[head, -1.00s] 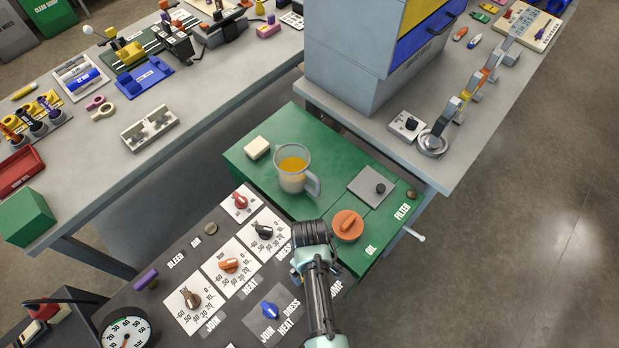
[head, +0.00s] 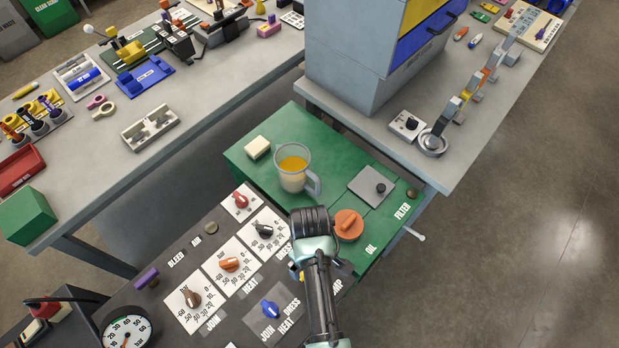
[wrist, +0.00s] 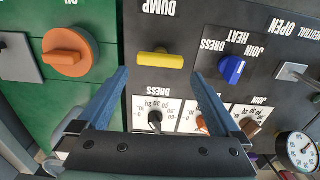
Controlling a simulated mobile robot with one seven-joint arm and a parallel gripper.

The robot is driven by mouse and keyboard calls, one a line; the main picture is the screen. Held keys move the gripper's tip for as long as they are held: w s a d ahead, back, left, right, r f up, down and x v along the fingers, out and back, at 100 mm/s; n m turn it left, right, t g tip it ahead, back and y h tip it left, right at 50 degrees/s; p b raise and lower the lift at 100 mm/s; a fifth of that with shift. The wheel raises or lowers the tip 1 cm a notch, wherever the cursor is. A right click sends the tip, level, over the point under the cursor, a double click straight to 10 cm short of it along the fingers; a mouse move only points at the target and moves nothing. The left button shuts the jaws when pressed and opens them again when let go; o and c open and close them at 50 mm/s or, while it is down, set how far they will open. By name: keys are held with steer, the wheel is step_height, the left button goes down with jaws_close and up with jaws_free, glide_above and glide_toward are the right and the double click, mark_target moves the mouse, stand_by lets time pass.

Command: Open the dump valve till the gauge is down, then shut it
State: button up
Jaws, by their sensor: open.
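The dump valve's yellow bar handle (wrist: 160,60) lies crosswise under the DUMP label in the wrist view. My gripper (wrist: 160,76) is open, with one blue finger to each side of the handle and nothing between the tips that I can see gripped. In the head view my arm covers most of the valve, and my fingers are hidden. The round white gauge (head: 126,331) stands at the lower left of the head view, cut by the edge. It also shows in the wrist view (wrist: 298,152). Its exact reading is too small to tell.
An orange OIL knob (head: 348,225) sits beside my wrist on the green top (head: 262,178). A blue JOIN/DRESS/HEAT knob (head: 271,309) and several dial knobs surround the valve. A jug (head: 294,180) of yellow liquid stands farther back.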

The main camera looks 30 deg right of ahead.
step_height(320, 180, up, 8)
steer(key=shift+f, duration=0.25)
stand_by(0.5)
